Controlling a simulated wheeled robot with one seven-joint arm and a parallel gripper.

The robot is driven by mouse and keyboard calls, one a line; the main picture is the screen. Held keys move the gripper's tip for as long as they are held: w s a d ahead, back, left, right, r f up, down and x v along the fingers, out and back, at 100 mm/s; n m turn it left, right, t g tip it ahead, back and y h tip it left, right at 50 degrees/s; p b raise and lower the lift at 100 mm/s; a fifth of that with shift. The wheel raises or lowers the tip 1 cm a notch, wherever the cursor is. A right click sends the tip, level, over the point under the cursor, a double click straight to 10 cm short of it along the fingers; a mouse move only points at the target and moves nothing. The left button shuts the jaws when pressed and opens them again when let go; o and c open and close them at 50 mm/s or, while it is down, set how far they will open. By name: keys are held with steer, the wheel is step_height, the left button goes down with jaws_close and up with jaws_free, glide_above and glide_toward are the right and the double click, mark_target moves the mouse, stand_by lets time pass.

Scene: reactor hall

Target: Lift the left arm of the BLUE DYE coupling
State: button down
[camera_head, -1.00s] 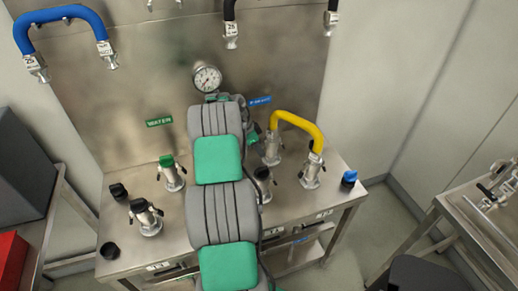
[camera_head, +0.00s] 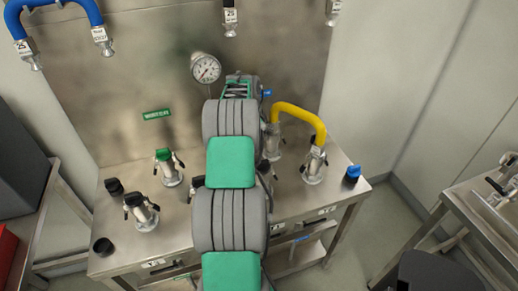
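I cannot read a BLUE DYE label in the head view, so I cannot tell for sure which coupling it names. Steel couplings stand on the bench. One has a green cap (camera_head: 163,154), one a black cap (camera_head: 134,199), and the right end of a yellow hose sits on another coupling (camera_head: 313,168). My grey and green arm reaches over the bench and hides part of its middle. The far end of my arm (camera_head: 240,88) is just right of and below the pressure gauge (camera_head: 205,68). My gripper's fingers cannot be made out.
The yellow hose (camera_head: 298,108) arches just right of my arm. A blue cap (camera_head: 352,173) lies at the steel bench's (camera_head: 200,262) right edge. Black caps (camera_head: 114,186) lie on the left. A blue hose (camera_head: 55,4) hangs upper left. A second bench (camera_head: 482,212) stands right.

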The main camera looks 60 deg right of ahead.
steer(key=c, duration=1.3)
jaws_free()
steer(key=shift+r, duration=0.1)
steer(key=r, duration=0.7)
steer(key=shift+w+a+r+b, duration=0.3)
steer(key=shift+w+a, duration=0.05)
